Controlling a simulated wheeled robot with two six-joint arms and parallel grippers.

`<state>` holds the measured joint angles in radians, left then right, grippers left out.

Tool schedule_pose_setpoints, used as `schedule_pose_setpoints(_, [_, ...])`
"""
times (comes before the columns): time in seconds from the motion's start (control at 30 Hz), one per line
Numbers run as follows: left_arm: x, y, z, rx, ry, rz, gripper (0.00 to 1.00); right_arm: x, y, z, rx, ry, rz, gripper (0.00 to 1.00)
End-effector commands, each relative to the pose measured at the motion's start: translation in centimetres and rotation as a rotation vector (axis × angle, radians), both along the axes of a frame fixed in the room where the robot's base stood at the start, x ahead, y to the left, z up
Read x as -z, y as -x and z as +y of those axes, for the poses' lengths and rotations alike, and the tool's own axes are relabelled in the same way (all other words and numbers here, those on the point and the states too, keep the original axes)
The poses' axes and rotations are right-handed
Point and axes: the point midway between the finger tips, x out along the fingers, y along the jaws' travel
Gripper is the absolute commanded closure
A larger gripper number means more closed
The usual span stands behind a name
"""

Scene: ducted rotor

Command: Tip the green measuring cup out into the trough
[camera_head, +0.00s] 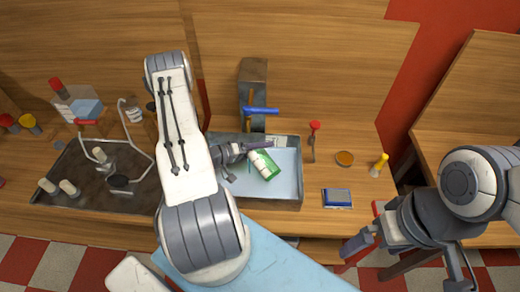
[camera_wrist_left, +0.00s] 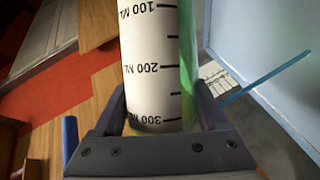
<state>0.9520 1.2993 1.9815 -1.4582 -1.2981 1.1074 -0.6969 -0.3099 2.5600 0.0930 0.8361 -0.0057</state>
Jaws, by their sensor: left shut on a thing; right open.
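The green measuring cup (camera_head: 264,167) shows a green side and a white scale band, and lies tilted over the trough (camera_head: 287,189), a pale blue-grey basin. My left gripper (camera_head: 243,150) is shut on the cup. In the left wrist view the cup (camera_wrist_left: 157,70) fills the middle, with markings for 100, 200 and 300 ml, held between the fingers of my left gripper (camera_wrist_left: 160,112). The cup's inside is hidden in both views. My right gripper (camera_head: 358,246) is open and empty at the lower right, away from the trough.
A tap with a blue handle (camera_head: 260,110) stands behind the trough. A red-topped tool (camera_head: 314,128), a brown round dish (camera_head: 344,158), a blue sponge-like block (camera_head: 337,197) and a yellow bottle (camera_head: 379,166) stand to the right. A dark sink (camera_head: 80,205) with white cups is at left.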

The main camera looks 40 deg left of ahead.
Motion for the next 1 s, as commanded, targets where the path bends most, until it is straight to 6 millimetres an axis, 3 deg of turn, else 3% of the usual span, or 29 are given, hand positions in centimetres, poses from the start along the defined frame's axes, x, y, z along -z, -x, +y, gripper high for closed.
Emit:
schedule_pose_setpoints(0.5, [0.0,0.0,0.0,0.000,0.002,-0.001,1.00,0.1,0.0,0.0,0.000,0.000,0.000,0.00])
schedule_pose_setpoints(1.0, [0.9,-0.1,0.1,0.000,0.136,0.032,1.00,1.5,0.0,0.0,0.000,0.000,0.000,0.00])
